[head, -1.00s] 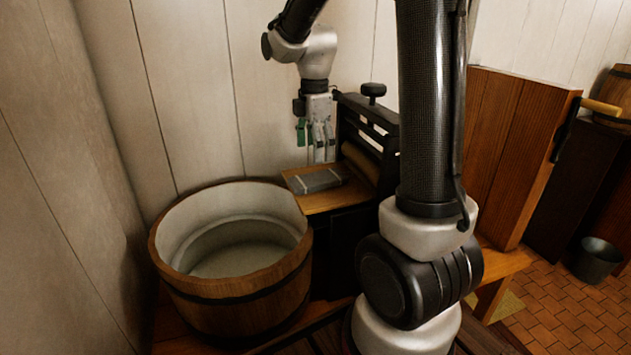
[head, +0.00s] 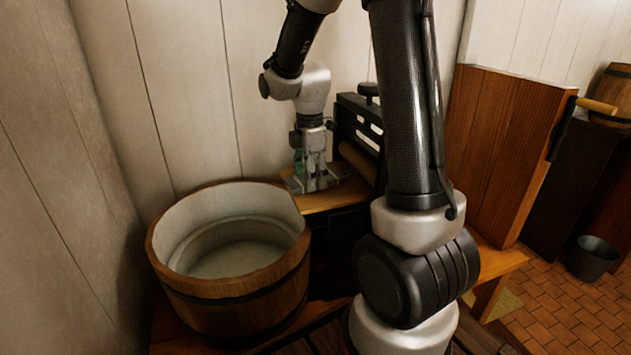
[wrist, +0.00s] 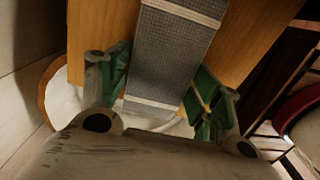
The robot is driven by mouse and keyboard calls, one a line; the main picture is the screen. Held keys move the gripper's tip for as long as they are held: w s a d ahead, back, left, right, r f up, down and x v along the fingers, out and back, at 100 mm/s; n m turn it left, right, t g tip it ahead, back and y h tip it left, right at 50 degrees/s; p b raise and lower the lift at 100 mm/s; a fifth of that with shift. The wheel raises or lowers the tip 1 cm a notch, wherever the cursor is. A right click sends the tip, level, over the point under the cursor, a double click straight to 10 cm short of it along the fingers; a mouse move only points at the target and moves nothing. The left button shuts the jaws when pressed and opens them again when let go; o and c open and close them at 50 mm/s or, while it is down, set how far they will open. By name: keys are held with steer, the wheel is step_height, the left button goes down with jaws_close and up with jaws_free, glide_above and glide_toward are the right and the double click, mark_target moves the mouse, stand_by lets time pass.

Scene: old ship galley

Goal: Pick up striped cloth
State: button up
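The striped cloth (wrist: 172,55) is a folded grey strip with pale bands, lying on a wooden board (wrist: 105,25) beside the wringer. In the head view the cloth (head: 297,184) is mostly hidden by my gripper (head: 316,185), which is down at it. In the wrist view my gripper (wrist: 162,105) is open, with a green-padded finger on each side of the cloth. A gap shows between the cloth and the left finger; the right finger is close to its edge. I cannot tell whether it touches.
A wooden tub (head: 228,290) stands left of the board. The dark wringer frame (head: 357,125) with its roller rises close to the right of my gripper. A plank wall (head: 190,80) is behind. A metal bucket (head: 592,258) stands on the tiled floor at far right.

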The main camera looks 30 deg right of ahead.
steer(key=c, duration=0.5)
steer(key=shift+r, duration=0.15)
step_height(320, 180, up, 8)
steer(key=shift+r, duration=0.1)
steer(key=shift+m, duration=0.6)
steer(key=f, duration=0.6)
steer(key=shift+d, duration=0.35)
steer(key=shift+d+f, duration=0.15)
steer(key=shift+f, duration=0.35)
steer(key=shift+d+f, duration=0.15)
steer(key=shift+f, duration=0.35)
